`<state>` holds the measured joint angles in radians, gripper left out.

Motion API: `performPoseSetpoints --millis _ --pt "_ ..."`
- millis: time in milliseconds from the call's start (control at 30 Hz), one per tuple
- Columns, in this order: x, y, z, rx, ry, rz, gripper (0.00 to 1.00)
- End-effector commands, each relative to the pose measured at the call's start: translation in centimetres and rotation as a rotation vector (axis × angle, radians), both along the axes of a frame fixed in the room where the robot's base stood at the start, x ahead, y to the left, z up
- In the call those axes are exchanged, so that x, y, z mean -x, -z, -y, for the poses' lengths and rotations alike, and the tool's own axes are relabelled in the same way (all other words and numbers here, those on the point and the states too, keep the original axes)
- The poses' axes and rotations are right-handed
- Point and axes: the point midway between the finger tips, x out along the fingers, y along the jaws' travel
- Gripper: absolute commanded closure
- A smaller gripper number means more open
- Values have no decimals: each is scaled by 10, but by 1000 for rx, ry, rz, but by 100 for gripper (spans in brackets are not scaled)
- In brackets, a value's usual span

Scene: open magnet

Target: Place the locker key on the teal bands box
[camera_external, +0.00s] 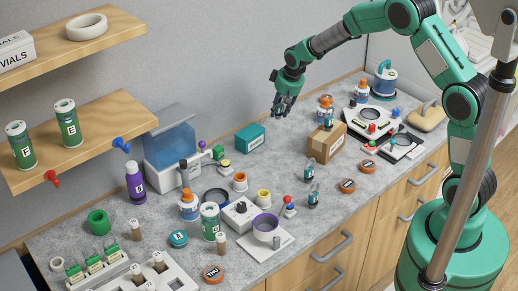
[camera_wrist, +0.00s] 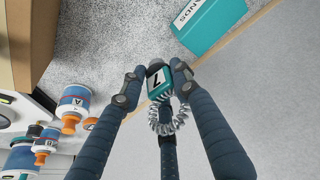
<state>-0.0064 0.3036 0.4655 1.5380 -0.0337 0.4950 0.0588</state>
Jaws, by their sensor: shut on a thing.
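The locker key (camera_wrist: 157,79) shows in the wrist view as a teal tag with a white face marked 7 and a clear coiled band hanging from it. My gripper (camera_wrist: 160,82) is shut on the tag between its fingertips. In the external view my gripper (camera_external: 284,104) is raised above the counter, and the key is too small to make out there. The teal bands box (camera_external: 251,137) sits on the counter near the wall, left of and below my gripper in the picture. It also shows at the top right of the wrist view (camera_wrist: 210,25), apart from the key.
A cardboard box (camera_external: 325,143) with a small bottle on top stands to the right of the teal box. A blue tank (camera_external: 170,145) and green block stand to its left. Several bottles, jars and rings crowd the counter (camera_external: 275,180). Shelves hang at the left.

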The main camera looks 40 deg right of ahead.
Motion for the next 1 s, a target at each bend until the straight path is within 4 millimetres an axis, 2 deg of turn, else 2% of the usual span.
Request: performPoseSetpoints --millis 33,200,300,433,600,1000 --pt "13 -7 -14 1 -11 -11 89" --pt "56 -12 -49 7 -42 -49 89" --pt "78 -14 -65 11 -54 -68 89" --pt "99 -15 -78 16 -68 -86 89" --pt "109 -15 -84 18 -74 -94 90" --pt "107 -14 -84 18 -74 -94 90"
